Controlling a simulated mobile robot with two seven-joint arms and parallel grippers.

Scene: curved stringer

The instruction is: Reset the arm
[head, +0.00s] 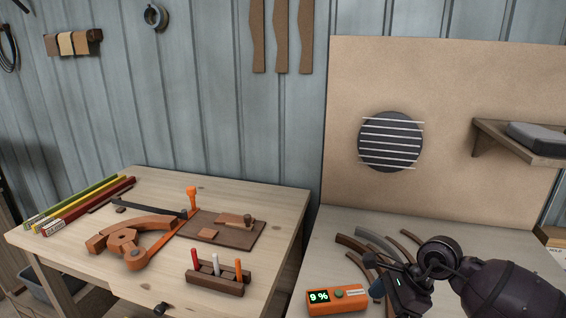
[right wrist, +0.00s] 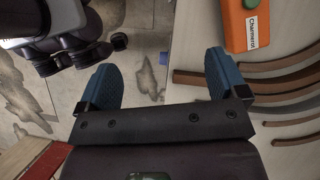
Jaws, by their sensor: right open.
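My right arm comes in at the lower right of the head view, with its gripper (head: 384,290) low over the near part of the right-hand table (head: 330,235). In the right wrist view the two blue fingers of this gripper (right wrist: 160,72) stand wide apart with nothing between them. The gripper is beside an orange meter (head: 336,298) that reads 9 %; the meter also shows at the top of the right wrist view (right wrist: 254,22). My left gripper is in neither view.
Several curved wooden strips (head: 352,243) lie on the right-hand table around my right arm. A shelf (head: 520,145) juts out above. The left-hand table (head: 90,255) holds an orange-handled clamp-like tool (head: 150,250), a marker rack (head: 214,284) and long coloured bars (head: 90,207).

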